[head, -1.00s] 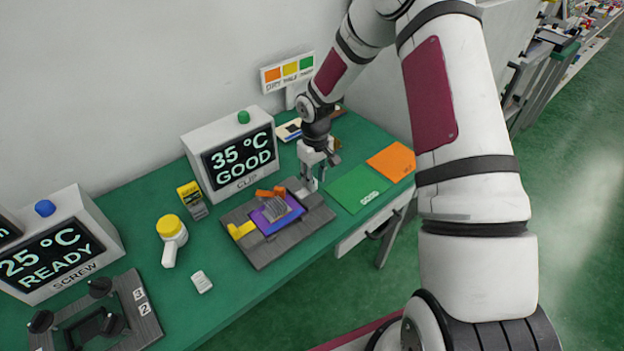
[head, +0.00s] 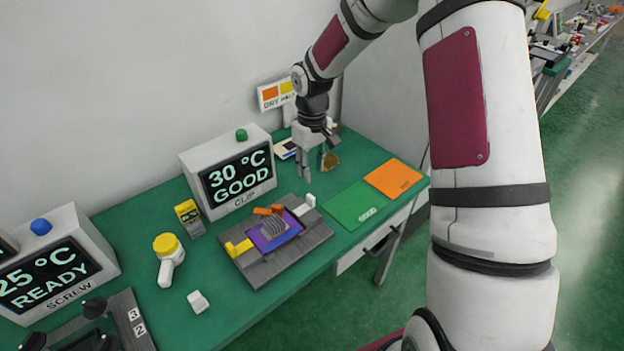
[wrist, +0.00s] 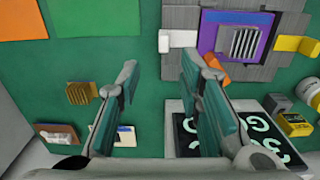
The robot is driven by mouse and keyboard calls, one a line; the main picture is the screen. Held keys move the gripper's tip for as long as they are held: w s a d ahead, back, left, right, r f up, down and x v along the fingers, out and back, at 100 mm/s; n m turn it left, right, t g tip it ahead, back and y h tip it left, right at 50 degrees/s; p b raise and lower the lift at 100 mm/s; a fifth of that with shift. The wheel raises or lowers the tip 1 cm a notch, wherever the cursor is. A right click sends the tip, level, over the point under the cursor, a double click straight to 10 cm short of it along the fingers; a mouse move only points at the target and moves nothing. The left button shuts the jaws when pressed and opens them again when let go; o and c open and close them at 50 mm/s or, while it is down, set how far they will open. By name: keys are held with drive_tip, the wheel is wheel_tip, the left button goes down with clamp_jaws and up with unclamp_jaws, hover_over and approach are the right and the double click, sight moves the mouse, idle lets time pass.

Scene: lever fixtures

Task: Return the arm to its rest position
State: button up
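My gripper (head: 314,167) hangs above the green table behind the clip fixture (head: 300,250) in the head view. In the wrist view my gripper (wrist: 155,85) has its two fingers apart with nothing between them. The clip fixture is a dark grey plate with a purple pad (head: 273,233), a finned grey block on it, orange pieces, a yellow lever (head: 238,247) and a white lever (head: 305,204). My gripper is apart from the white lever. The clip display (head: 236,177) reads 30 °C GOOD.
The screw display (head: 50,270) reads 25 °C READY, with a dark fixture in front. A yellow-capped bottle (head: 169,260), a yellow meter (head: 190,217) and a small white block (head: 198,301) stand on the table. Green (head: 352,206) and orange (head: 392,178) mats lie at right.

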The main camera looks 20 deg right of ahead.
drive_tip(key=shift+r, duration=0.6)
drive_tip(key=s+a+r+m+t+h, duration=0.1)
drive_tip(key=s+r, duration=0.5)
drive_tip(key=r, duration=0.3)
drive_tip(key=s+a+r+t+h, duration=0.1)
drive_tip(key=s+r, duration=0.5)
drive_tip(key=r, duration=0.4)
drive_tip(key=s+a+r+m+t+y, duration=0.1)
drive_tip(key=s+r, duration=0.1)
drive_tip(key=s, duration=0.7)
drive_tip(key=s+a+r+m+t+y, duration=0.1)
drive_tip(key=s+r+t, duration=0.1)
drive_tip(key=s, duration=0.6)
drive_tip(key=shift+s+a+r+m, duration=0.3)
drive_tip(key=shift+s+a+r, duration=0.1)
drive_tip(key=shift+r, duration=0.3)
drive_tip(key=shift+d, duration=0.1)
